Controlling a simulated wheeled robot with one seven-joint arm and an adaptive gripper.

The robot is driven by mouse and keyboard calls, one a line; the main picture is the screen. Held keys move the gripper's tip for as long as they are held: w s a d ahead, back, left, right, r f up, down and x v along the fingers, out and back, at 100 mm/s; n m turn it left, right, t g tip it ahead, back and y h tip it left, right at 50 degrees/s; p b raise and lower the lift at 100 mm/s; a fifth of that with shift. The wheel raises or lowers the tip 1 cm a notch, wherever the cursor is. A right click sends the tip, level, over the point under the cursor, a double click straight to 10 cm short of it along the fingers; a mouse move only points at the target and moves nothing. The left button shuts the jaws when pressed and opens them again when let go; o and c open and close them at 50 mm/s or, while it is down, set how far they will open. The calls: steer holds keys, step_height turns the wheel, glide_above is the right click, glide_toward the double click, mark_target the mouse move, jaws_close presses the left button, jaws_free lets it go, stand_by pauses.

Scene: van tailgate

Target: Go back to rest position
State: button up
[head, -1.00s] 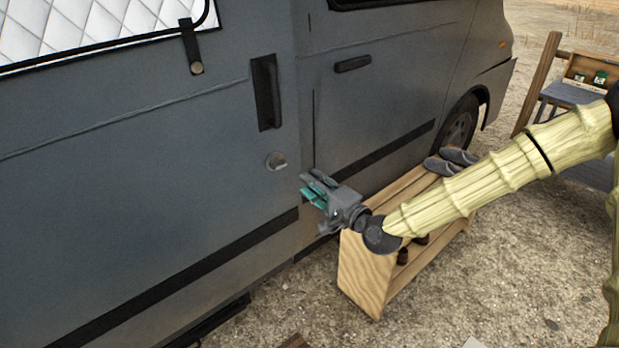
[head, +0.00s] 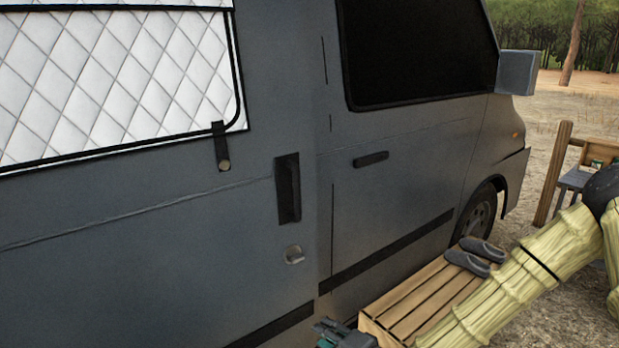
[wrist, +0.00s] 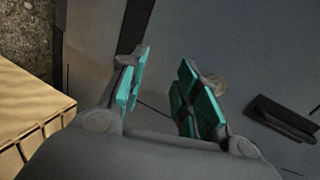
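My gripper (head: 328,335) is at the bottom edge of the head view, partly cut off, in front of the grey van (head: 130,240) and left of the wooden slatted bench. In the wrist view my gripper (wrist: 170,98) shows two fingers with teal pads, apart and with nothing between them. Beyond the fingers are the van's side, a round lock (wrist: 218,85) and a dark door handle (wrist: 283,118). I see no contact between the fingers and the van.
The slatted bench (head: 408,308) stands along the van with a pair of grey slippers (head: 474,258) on it. Its slats also show at the left of the wrist view (wrist: 30,105). A wooden frame (head: 556,175) stands at the far right. Gravel lies around.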

steer(key=s+d+f+n+g+h+p, duration=0.35)
steer(key=s+f+g, duration=0.25)
steer(key=s+f, duration=1.1)
steer(key=s+d+f+n+g+h+p, duration=0.1)
steer(key=s+d+n+g+h, duration=0.1)
steer(key=s+d, duration=0.4)
steer(key=s+d+f+n+g+h, duration=0.2)
steer(key=s+d, duration=0.4)
steer(key=s, duration=0.7)
steer(key=shift+d+f+n+g+h+p, duration=0.25)
steer(key=shift+d+n+g+h+p, duration=0.1)
steer(key=shift+n+g+h, duration=0.35)
steer(key=shift+s, duration=0.1)
